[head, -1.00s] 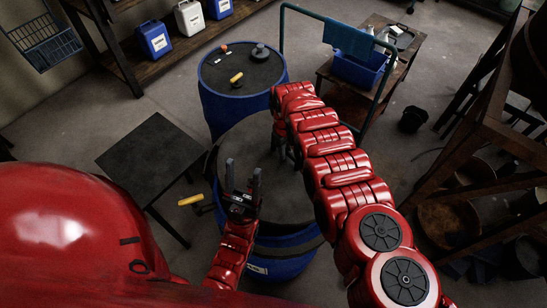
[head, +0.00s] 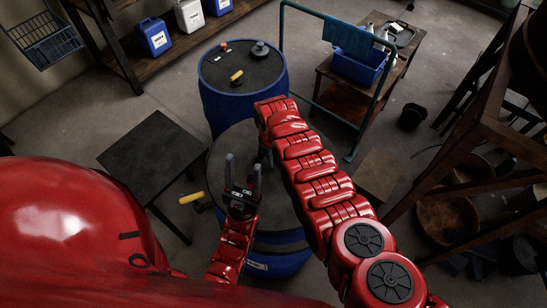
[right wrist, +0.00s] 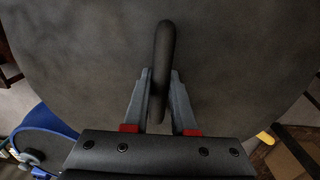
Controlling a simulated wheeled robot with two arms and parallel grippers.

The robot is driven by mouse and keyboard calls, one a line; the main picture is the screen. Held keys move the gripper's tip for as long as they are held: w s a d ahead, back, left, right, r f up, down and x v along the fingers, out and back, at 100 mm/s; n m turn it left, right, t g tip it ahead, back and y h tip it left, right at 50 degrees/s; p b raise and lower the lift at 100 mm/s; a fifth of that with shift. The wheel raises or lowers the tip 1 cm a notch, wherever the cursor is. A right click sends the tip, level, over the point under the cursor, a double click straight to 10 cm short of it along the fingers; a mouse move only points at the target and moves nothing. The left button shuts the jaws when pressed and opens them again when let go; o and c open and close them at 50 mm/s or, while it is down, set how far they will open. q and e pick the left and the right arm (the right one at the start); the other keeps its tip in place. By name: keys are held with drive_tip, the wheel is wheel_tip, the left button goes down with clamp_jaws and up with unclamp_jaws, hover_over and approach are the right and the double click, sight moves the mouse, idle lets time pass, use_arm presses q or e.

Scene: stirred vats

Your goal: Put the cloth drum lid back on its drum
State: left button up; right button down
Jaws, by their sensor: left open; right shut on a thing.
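The dark grey round lid (head: 280,207) is over the near blue drum (head: 282,263) in the head view. It also fills most of the right wrist view (right wrist: 80,65). My right gripper (right wrist: 161,82) is shut on the lid's black loop handle (right wrist: 163,50). In the head view my right arm hides most of that gripper. I cannot tell whether the lid touches the drum's rim. My left gripper (head: 243,172) is open and empty, with its fingers up, in front of the lid's left part. No cloth is clearly visible on the drum.
A second blue drum (head: 211,105) with small items on top stands behind. A dark low table (head: 155,155) is at left, with a yellow-handled thing (head: 190,198) beside it. A trolley (head: 338,95) and a brown box (head: 376,184) are at right.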

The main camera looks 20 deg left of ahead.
sight(273, 169)
drive_tip(key=shift+w+f+b, duration=0.1)
drive_tip(key=shift+f+b, duration=2.65)
drive_tip(key=shift+f, duration=0.25)
drive_tip(key=shift+f+b, duration=0.5)
drive_tip(key=c, duration=0.6)
unclamp_jaws()
drive_tip(key=shift+c, duration=0.2)
